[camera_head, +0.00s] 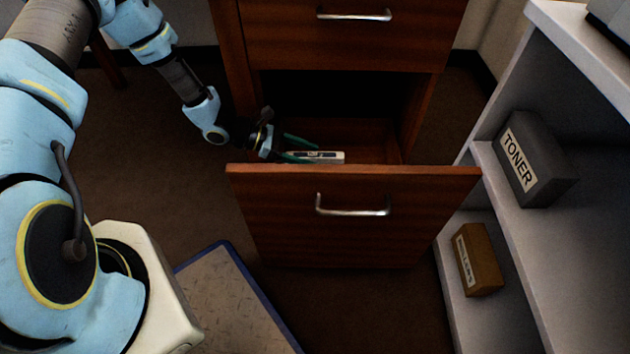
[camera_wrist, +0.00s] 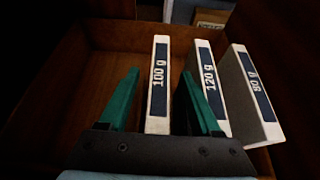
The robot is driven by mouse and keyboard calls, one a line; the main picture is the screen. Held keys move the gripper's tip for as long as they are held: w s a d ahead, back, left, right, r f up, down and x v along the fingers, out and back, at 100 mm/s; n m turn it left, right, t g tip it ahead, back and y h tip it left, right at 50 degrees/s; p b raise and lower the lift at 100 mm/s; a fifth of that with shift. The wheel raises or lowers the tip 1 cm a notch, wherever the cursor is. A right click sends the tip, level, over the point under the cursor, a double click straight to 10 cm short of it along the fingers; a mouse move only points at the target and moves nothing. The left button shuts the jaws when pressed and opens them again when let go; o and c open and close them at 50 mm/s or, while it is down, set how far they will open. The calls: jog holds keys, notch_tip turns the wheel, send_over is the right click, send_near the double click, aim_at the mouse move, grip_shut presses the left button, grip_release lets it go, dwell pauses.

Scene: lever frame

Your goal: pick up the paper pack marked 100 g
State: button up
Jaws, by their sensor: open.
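The paper pack marked 100 g (camera_wrist: 159,85) stands on edge in the open drawer (camera_head: 352,212), its white spine with a dark label facing up. My gripper (camera_wrist: 160,72) is open with green fingers, one to each side of this pack in the wrist view. I cannot tell how deep the fingers reach beside it. In the head view my gripper (camera_head: 300,148) is over the drawer's left part, beside a pale pack edge whose mark is too small to read.
A third pack (camera_wrist: 255,90), marked 80 g or 90 g, leans at the right by the drawer wall. The drawer's left part is bare. A shelf with a toner box (camera_head: 530,158) and a brown box (camera_head: 477,260) stands at the right.

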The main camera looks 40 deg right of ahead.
jog(key=shift+x, duration=1.1)
grip_shut()
dwell(0.6)
